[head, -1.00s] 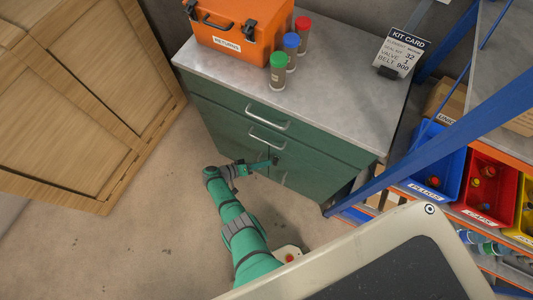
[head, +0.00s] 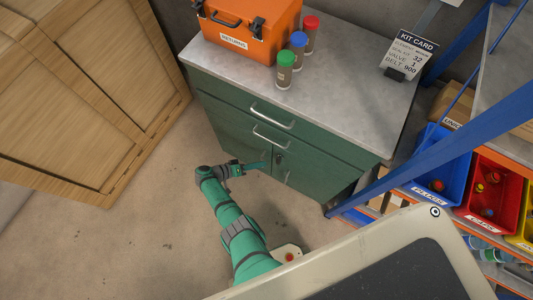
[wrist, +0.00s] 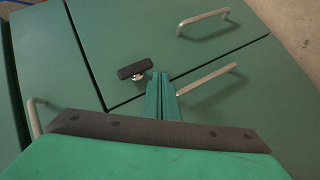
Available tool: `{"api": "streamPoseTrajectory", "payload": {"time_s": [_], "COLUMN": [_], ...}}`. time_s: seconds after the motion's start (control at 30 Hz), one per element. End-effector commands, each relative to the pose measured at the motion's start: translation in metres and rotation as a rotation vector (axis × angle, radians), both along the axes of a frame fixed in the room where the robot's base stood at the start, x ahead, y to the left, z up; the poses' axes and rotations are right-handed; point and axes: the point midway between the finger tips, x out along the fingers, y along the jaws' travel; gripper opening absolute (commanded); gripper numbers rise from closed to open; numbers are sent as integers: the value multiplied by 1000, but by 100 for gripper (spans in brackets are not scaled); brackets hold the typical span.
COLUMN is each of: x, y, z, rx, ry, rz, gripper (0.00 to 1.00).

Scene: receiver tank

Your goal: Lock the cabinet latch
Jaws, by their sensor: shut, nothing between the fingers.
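The green cabinet (head: 318,165) has drawers above and doors below. Its latch (wrist: 135,69) is a short black bar on a silver base, fixed on a green panel near a corner seam. The latch also shows small and dark in the head view (head: 279,160). My gripper (wrist: 161,78) has its fingers together and empty, just right of the latch in the wrist view. A small gap shows between the fingertips and the latch bar. In the head view my gripper (head: 265,165) is at the cabinet front, left of the latch.
Silver bar handles (wrist: 203,22) stick out near the latch. An orange case (head: 240,28) and several capped jars stand on the cabinet top. A blue rack post (head: 440,145) and bins stand to the right; wooden crates (head: 75,110) stand left.

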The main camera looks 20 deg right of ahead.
Motion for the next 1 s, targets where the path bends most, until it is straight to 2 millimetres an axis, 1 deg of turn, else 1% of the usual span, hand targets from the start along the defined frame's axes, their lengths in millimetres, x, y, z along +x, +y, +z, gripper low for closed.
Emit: {"api": "streamPoseTrajectory", "payload": {"time_s": [0.03,0.2,0.4,0.53,1.0], "x": [1,2,2,2,2], "y": [11,37,55,59,59], "z": [4,16,24,25,25], "rx": [1,2,1,1,1], "ry": [-2,0,-1,-1,0], "rz": [4,3,2,2,0], "gripper": [0,0,0,0,0]}}
